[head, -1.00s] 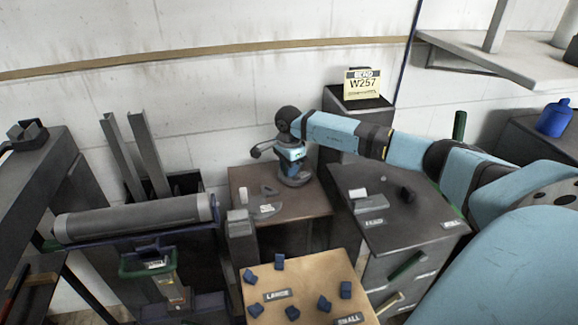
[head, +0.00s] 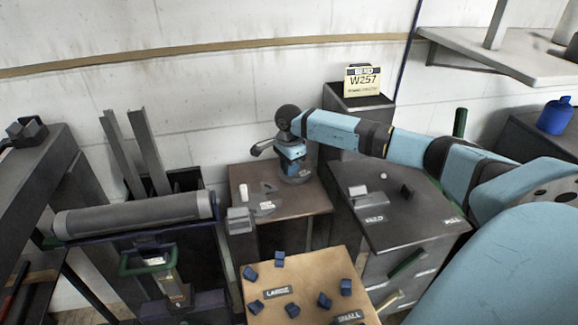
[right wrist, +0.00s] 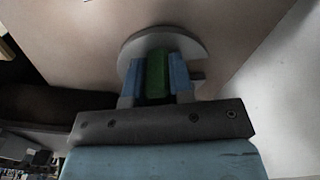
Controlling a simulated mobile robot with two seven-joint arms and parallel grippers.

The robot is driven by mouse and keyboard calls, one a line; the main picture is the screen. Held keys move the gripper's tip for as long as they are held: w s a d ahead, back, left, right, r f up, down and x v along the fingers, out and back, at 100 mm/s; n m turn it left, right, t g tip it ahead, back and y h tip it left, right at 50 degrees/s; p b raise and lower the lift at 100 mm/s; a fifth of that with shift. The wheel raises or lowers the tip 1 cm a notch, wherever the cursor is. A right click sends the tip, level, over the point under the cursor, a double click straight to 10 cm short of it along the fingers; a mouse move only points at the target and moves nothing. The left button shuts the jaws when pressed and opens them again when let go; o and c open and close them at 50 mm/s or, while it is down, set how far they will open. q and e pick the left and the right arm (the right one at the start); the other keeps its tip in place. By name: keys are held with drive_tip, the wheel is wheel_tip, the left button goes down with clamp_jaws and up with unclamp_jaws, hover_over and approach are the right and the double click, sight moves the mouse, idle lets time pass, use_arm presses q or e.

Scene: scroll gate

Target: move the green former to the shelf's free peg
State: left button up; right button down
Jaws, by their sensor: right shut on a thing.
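My right gripper (head: 292,172) is over the brown tabletop in the head view, arm reaching in from the right. In the right wrist view its two blue fingers (right wrist: 154,82) are shut on a green piece, the green former (right wrist: 156,76). A grey C-shaped plate (right wrist: 140,48) lies right at the fingertips; I cannot tell whether it belongs to the former. In the head view the former is hidden by the gripper. A grey wall shelf (head: 515,62) is at upper right, with a grey upright (head: 496,22) on it; I cannot tell which peg is free. My left gripper is not in view.
Grey pieces (head: 267,206) lie on the brown table (head: 305,203). A dark cabinet (head: 405,228) stands right of it, a yellow W257 sign (head: 363,81) behind. A tan board (head: 300,275) with blue blocks is in front. A grey roller (head: 135,215) is at left.

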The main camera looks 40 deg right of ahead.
drive_tip(key=shift+f, duration=0.1)
drive_tip(key=c, duration=0.9)
unclamp_jaws()
drive_tip(key=shift+f, duration=0.1)
wheel_tip(320, 180, up, 14)
drive_tip(key=shift+p, duration=0.55)
